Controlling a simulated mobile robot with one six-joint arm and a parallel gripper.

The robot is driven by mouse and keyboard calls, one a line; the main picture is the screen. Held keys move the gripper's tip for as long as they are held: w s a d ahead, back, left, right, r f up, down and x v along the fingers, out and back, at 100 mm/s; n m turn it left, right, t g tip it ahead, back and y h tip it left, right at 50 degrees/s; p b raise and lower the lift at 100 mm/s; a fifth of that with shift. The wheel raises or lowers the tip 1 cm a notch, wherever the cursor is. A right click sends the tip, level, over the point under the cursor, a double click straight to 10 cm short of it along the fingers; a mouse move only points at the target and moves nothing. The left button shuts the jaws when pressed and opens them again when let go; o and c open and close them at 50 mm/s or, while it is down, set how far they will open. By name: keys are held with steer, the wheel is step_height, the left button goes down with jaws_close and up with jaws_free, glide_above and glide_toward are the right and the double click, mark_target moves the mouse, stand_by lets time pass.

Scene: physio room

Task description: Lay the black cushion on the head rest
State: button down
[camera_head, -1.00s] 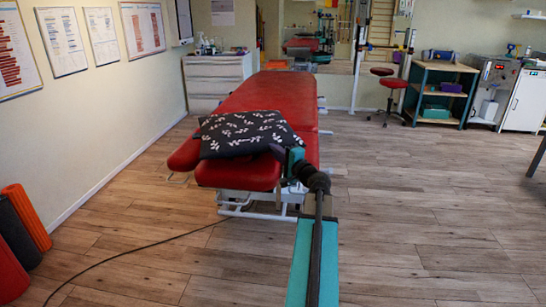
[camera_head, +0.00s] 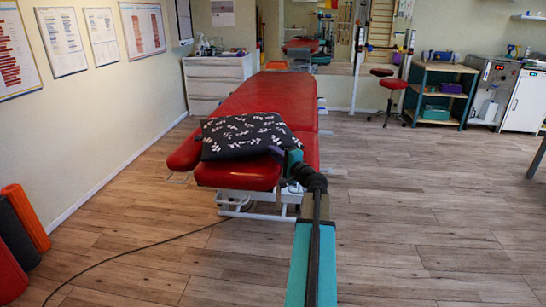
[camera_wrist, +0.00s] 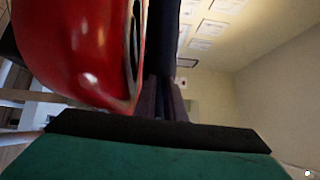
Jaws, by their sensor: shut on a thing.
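The black cushion (camera_head: 243,135) has a white leaf pattern. In the head view it lies over the near end of the red treatment table, across the head rest (camera_head: 238,176). My gripper (camera_head: 285,160) is at the cushion's near right corner and is shut on it. The fingertips are mostly hidden by the cushion and my arm. In the wrist view, the red padding (camera_wrist: 75,50) fills the left side, and a dark strip, likely the cushion (camera_wrist: 165,45), runs down beside it to my gripper (camera_wrist: 165,105).
The red treatment table (camera_head: 262,95) stretches away behind the cushion. A red side pad (camera_head: 184,155) sticks out at the left. Orange and dark rolls (camera_head: 27,217) stand by the left wall. A cable (camera_head: 150,245) crosses the floor.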

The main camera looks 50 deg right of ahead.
steer(key=shift+f, duration=0.55)
steer(key=shift+f+b, duration=0.6)
steer(key=shift+b, duration=0.25)
steer(key=c, duration=1.8)
jaws_free()
steer(key=shift+f, duration=0.1)
steer(key=shift+r+p, duration=0.7)
steer(key=shift+p, duration=0.2)
steer(key=v, duration=1.2)
steer(key=shift+p, duration=0.4)
steer(key=shift+s, duration=0.1)
